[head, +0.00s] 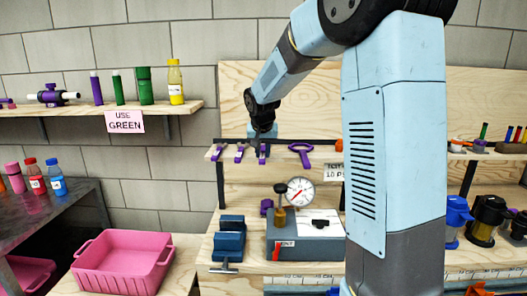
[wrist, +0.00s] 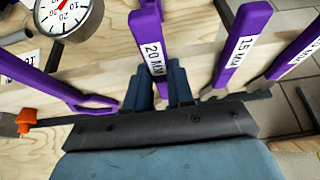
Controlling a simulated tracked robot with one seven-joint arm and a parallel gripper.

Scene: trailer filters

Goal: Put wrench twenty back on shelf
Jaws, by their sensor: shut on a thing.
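The purple wrench labelled 20 MM (wrist: 153,50) stands between the blue fingers of my gripper (wrist: 160,88) in the wrist view, and the fingers are shut on it. In the head view my gripper (head: 263,135) is at the narrow wooden shelf (head: 330,158), with the wrench (head: 263,154) hanging below it at the shelf's front. Whether the wrench rests on its holder is hidden by the gripper. The 15 MM wrench (wrist: 239,45) is beside it, to the right in the wrist view.
Another purple wrench (head: 217,152) hangs at the far left, and a ring-ended purple tool (head: 300,150) is right of my gripper. Below are a pressure gauge (head: 300,192), a blue vise (head: 229,238) and a grey box (head: 305,238). A pink bin (head: 122,264) stands at left.

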